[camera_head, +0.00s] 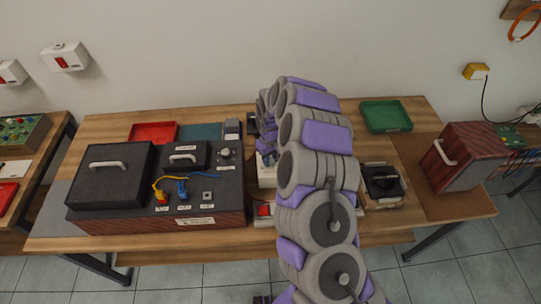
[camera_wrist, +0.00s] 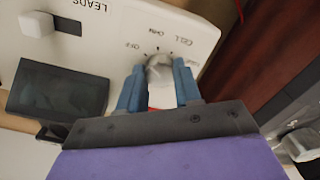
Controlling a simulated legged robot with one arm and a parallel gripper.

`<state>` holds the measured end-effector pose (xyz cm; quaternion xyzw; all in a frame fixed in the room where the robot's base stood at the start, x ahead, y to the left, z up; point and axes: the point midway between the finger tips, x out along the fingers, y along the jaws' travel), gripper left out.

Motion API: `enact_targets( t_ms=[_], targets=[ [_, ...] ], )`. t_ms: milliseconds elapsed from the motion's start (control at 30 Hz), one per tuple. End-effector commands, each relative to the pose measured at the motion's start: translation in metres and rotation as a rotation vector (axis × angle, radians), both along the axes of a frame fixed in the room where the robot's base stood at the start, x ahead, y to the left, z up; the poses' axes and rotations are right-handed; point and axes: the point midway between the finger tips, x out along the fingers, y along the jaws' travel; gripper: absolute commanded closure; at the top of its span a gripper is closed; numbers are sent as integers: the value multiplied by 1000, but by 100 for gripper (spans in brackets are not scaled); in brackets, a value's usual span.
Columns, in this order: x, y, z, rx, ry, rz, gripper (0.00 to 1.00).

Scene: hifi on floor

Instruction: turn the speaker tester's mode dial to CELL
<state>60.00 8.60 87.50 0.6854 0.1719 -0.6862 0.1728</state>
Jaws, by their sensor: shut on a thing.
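The speaker tester (camera_wrist: 110,22) is a white panel, seen upside down in the wrist view. Its lettering reads LEADS, OHM, CELL and OFF, with another word partly hidden at the right. The mode dial (camera_wrist: 158,61) is a small pale knob below the marks. My gripper (camera_wrist: 159,68) has its two blue fingers on either side of the dial, shut on it. I cannot tell which mark the dial points at. A dark screen (camera_wrist: 60,88) and a white knob (camera_wrist: 37,24) sit left of the dial. In the head view my arm hides most of the tester (camera_head: 266,175).
A black case (camera_head: 112,178) and a wired box (camera_head: 190,219) stand on the wooden table (camera_head: 400,226), left of my arm. A red tray (camera_head: 154,132) and a green tray (camera_head: 386,116) lie at the back. A reddish speaker cabinet (camera_head: 462,158) stands at right.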

Motion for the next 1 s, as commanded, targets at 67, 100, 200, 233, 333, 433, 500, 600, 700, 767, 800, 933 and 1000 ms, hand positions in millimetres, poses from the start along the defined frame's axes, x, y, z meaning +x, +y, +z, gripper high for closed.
enact_targets(
  t_ms=[67,100,200,233,333,433,500,600,700,767,800,933,1000],
  targets=[
    [-1,-1,3,-2,3,-66,97],
    [-1,-1,4,-2,2,-104,97],
    [-2,-1,3,-2,5,-199,97],
    [-2,-2,3,-3,5,-228,97],
    [-3,-1,2,-4,7,-323,97],
    [-2,-1,2,-4,4,-418,97],
    [-2,-1,3,-3,4,-485,97],
    [-2,0,3,-4,3,-579,97],
    [-3,0,3,-4,4,-673,97],
    [-3,0,2,-4,5,-733,97],
    [-3,0,2,-5,5,-771,97],
    [-3,0,1,-4,3,-892,97],
    [-3,0,1,-4,2,-956,97]
  ],
)
